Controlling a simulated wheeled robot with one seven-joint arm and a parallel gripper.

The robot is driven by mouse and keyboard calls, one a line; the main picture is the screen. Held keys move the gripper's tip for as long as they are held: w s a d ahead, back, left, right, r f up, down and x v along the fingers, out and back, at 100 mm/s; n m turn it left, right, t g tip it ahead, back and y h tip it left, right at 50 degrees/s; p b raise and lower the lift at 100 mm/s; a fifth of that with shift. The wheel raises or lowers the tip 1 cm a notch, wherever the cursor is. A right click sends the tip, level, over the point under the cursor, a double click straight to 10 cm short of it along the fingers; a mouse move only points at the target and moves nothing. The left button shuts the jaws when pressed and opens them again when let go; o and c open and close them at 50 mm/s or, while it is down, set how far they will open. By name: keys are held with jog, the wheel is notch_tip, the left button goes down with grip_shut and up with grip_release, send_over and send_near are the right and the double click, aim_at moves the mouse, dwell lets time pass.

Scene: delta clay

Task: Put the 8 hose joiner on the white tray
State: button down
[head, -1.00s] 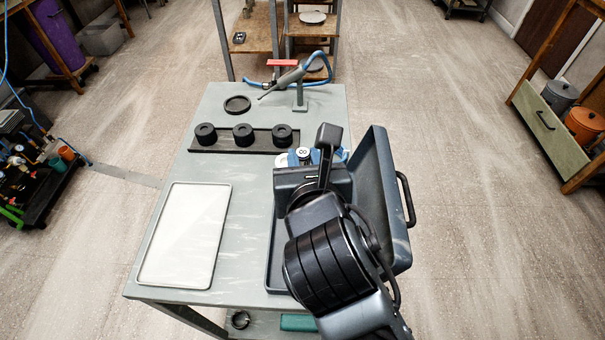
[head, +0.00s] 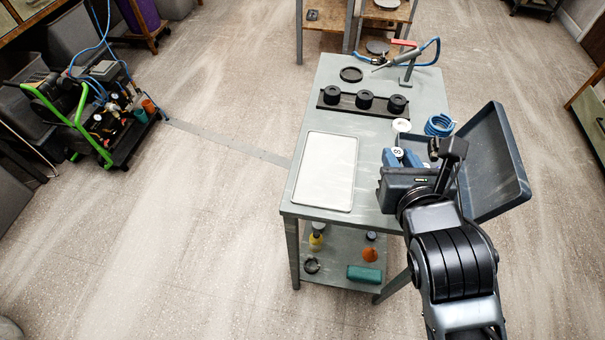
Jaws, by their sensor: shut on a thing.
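The hose joiner (head: 397,152) is blue with a round white face marked 8. My gripper (head: 402,160) is shut on it and holds it over the right part of the grey table, at the dark case. The gripper body hides part of the joiner. The white tray (head: 327,172) lies flat and empty on the left front of the table, to the left of my gripper and apart from it.
A dark case with its lid (head: 490,165) open stands at the right. Behind my gripper are a white round thing (head: 401,125) and a blue coil (head: 439,125). A black rack (head: 340,108) with three black rings and a black dish (head: 351,74) are farther back.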

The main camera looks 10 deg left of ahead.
jog(key=a+f, duration=0.2)
jog(key=a, duration=0.2)
jog(key=a+f, duration=0.2)
jog(key=a, duration=0.1)
jog(key=a+f+b, duration=0.1)
jog(key=a+f, duration=0.2)
jog(key=a, duration=0.1)
jog(key=shift+s+a, duration=0.3)
jog(key=shift+s, duration=0.1)
jog(key=shift+f, duration=2)
jog(key=shift+f, duration=0.15)
jog(key=c, duration=0.9)
grip_release()
jog(key=shift+c, duration=0.2)
jog(key=shift+r, duration=0.25)
jog(key=v, duration=1.2)
